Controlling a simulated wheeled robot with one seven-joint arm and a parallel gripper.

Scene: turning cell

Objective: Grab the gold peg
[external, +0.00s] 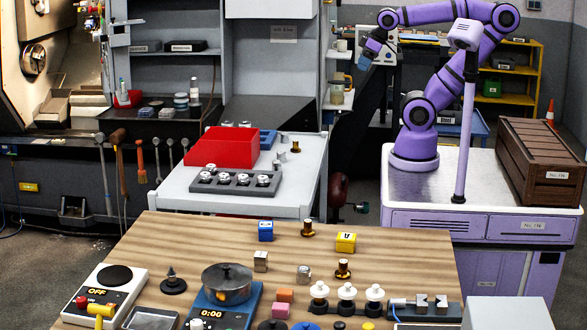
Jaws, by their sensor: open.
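Two gold-brown pegs with flanged ends stand upright on the wooden table: one gold peg (307,229) near the back edge beside a blue block, and another gold peg (343,269) nearer the front, below a yellow block. A smaller gold-coloured piece (295,147) stands on the white cart. My gripper (364,64) is open and empty at the end of my purple arm, high up and behind the table, far from all of these pieces. Its fingers are small in this view.
The wooden table (185,240) also holds a blue block (265,231), a yellow block (345,242), metal pieces, a pot (227,284) on a blue scale and white knobs (347,291). The white cart (180,195) carries a red bin (222,148) and a grey rack (236,182).

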